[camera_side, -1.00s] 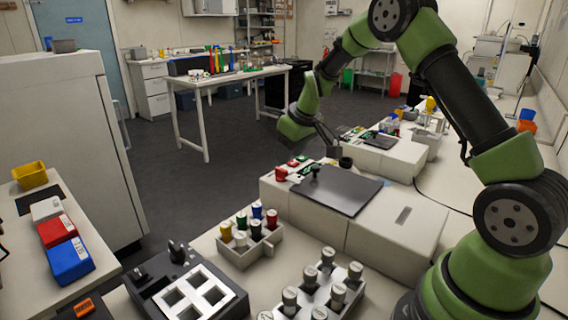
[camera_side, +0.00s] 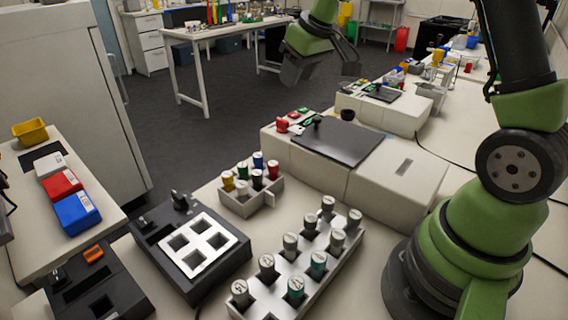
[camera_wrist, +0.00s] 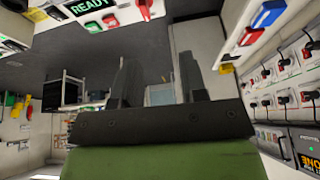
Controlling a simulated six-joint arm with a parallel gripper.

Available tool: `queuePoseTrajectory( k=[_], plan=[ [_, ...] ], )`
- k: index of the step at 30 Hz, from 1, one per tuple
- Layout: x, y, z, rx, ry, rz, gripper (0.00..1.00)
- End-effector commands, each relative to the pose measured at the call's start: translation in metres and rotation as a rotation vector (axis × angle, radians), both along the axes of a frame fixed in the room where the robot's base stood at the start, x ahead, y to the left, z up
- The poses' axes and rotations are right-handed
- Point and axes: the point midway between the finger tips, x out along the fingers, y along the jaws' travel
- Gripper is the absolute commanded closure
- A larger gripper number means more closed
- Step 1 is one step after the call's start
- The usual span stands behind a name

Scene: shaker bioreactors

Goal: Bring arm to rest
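My gripper (camera_side: 322,72) hangs in the air at the upper middle of the side view, above and behind the shaker with the dark platform (camera_side: 338,146). Its two dark fingers are apart with nothing between them. In the wrist view my gripper (camera_wrist: 160,78) also shows spread fingers and an empty gap. It touches nothing that I can see. The upper part of my arm is cut off by the top edge of the side view.
A vial rack (camera_side: 318,272) and a small rack of coloured-cap bottles (camera_side: 238,207) stand in front of the shaker. A black device with a white four-hole plate (camera_side: 226,262) is at lower left. A green READY display (camera_wrist: 88,5) shows in the wrist view.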

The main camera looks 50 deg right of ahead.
Motion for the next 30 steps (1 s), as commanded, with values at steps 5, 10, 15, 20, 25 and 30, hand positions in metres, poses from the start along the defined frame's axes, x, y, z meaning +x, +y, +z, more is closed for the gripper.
queuePoseTrajectory(
  k=[5, 10, 15, 20, 25, 30],
  plan=[
    [-0.05, 0.046, 0.057, 0.062, -0.062, -0.062, 0.61],
    [-0.11, 0.082, 0.087, 0.141, -0.109, -0.129, 0.61],
    [-0.171, 0.107, 0.094, 0.226, -0.147, -0.187, 0.61],
    [-0.209, 0.118, 0.088, 0.288, -0.166, -0.229, 0.61],
    [-0.225, 0.122, 0.083, 0.317, -0.171, -0.249, 0.61],
    [-0.225, 0.122, 0.082, 0.319, -0.171, -0.25, 0.61]
  ],
)
